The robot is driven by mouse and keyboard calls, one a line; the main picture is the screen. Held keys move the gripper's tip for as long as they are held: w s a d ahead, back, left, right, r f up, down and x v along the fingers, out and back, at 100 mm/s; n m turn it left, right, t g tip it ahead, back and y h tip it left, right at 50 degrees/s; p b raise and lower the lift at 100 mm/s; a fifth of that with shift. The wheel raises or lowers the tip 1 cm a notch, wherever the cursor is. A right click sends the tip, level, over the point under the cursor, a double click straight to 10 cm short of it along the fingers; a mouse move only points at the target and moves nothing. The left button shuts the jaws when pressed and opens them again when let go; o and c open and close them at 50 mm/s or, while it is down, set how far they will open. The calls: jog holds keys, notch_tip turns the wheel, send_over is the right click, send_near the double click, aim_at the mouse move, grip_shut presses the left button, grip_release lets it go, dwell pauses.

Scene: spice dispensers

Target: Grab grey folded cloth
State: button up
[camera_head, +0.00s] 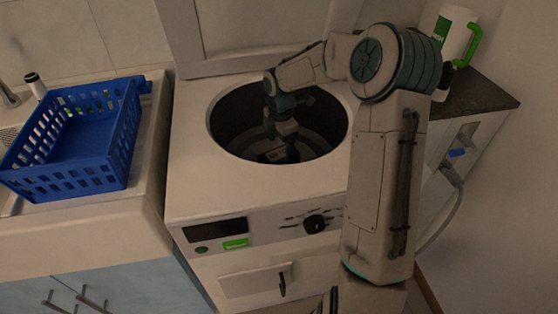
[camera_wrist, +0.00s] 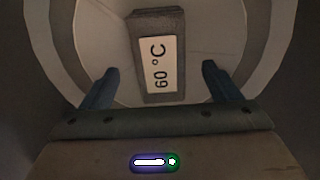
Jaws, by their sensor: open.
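The grey folded cloth (camera_wrist: 173,22) lies inside the drum of a top-loading washing machine (camera_head: 190,185). It looks like a narrow grey block with a white "60 °C" label facing up in the wrist view. In the head view, its pale label (camera_head: 271,156) shows small at the bottom of the drum, partly hidden by my gripper. My gripper (camera_wrist: 160,70) is open, reaching down into the drum. Its two dark blue fingers stand on the left and right of the cloth, with gaps on both sides. I cannot tell how far above the cloth the fingertips are.
The round drum rim (camera_head: 214,128) surrounds my lowered arm. A blue basket (camera_head: 70,180) stands on the sink counter at the left. A white jug with a green handle (camera_head: 455,38) and a dark bottle stand on the dark counter (camera_head: 490,95) at the right.

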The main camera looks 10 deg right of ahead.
aim_at(281, 153)
notch_tip(281, 153, down, 5)
jog(key=shift+f+b, duration=0.1)
jog(key=shift+b, duration=0.4)
jog(key=c, duration=1.1)
jog(key=shift+c, duration=0.5)
jog(key=shift+r, duration=0.2)
